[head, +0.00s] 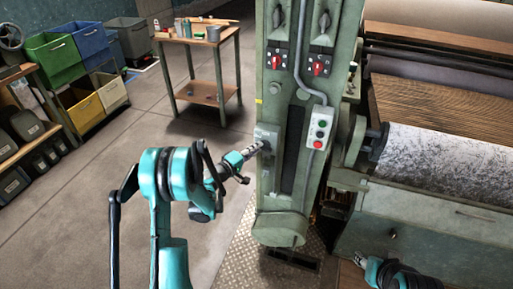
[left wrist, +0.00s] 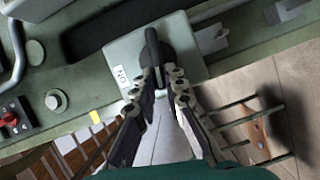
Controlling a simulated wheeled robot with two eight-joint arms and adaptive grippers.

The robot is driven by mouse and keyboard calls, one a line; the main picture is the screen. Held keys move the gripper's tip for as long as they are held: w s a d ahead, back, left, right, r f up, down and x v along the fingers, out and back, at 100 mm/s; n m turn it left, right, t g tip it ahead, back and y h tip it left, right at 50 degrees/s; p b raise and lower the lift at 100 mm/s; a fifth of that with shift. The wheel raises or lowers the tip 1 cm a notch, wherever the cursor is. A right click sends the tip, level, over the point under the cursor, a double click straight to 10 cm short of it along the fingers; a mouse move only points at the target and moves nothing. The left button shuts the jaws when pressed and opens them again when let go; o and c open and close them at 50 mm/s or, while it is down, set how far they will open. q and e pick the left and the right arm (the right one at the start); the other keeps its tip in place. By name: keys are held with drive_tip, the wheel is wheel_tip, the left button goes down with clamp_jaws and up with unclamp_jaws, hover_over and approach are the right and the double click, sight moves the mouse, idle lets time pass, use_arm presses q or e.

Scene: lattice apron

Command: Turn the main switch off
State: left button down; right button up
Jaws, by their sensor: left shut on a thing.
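The main switch is a grey-green plate (head: 266,132) with a dark lever on the front of the green machine column. In the left wrist view its plate (left wrist: 187,57) carries a small white label (left wrist: 122,76) reading ON and a black lever (left wrist: 152,45) on a dark round hub. My left gripper (head: 262,147) is at the switch. In the left wrist view its fingers (left wrist: 160,82) are shut on the lever's end, one on each side. My right gripper (head: 361,260) shows small at the lower right, apart from the switch; its fingers are too small to read.
Red rotary switches (head: 299,63) sit higher on the column (head: 272,100). A button box (head: 320,127) hangs on its right side. A roller machine (head: 440,155) stands to the right. A wooden table (head: 205,84) and coloured bins (head: 85,55) stand behind left. Floor between is free.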

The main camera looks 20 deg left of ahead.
use_arm(q)
drive_tip(key=shift+f+n+t, duration=0.3)
drive_tip(key=shift+n, duration=0.6)
drive_tip(key=c, duration=1.6)
unclamp_jaws()
wheel_tip(320, 180, up, 9)
drive_tip(key=shift+d+f, duration=0.1)
drive_tip(key=shift+r, duration=0.6)
